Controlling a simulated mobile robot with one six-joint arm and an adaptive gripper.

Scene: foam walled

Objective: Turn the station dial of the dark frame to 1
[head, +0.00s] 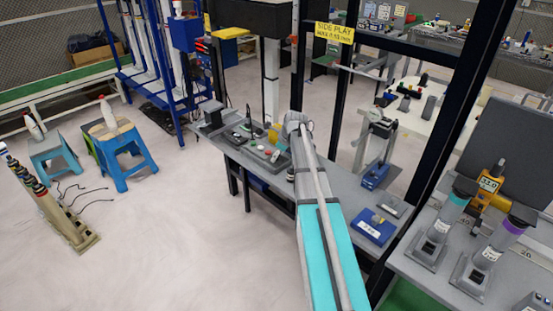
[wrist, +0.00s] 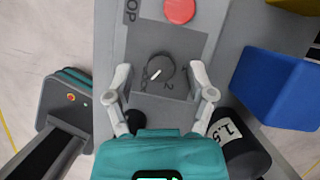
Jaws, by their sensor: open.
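The station dial (wrist: 160,68) is a round dark grey knob on a grey panel (wrist: 203,42), seen in the wrist view. A short white mark on its face points to the lower left, towards dark lettering that I cannot read surely. A "1" is printed right of the knob and a "2" below it. My gripper (wrist: 159,77) is open, with one pale finger on each side of the dial, apart from it. In the head view my arm reaches over the bench (head: 232,150), and the gripper and dial cannot be made out clearly.
A red button (wrist: 180,10) sits just above the dial on the panel. A blue block-like thing (wrist: 280,90) is at the right, and a black cylinder marked 1.5 (wrist: 240,142) is beside the right finger. A dark device (wrist: 68,105) stands at the left.

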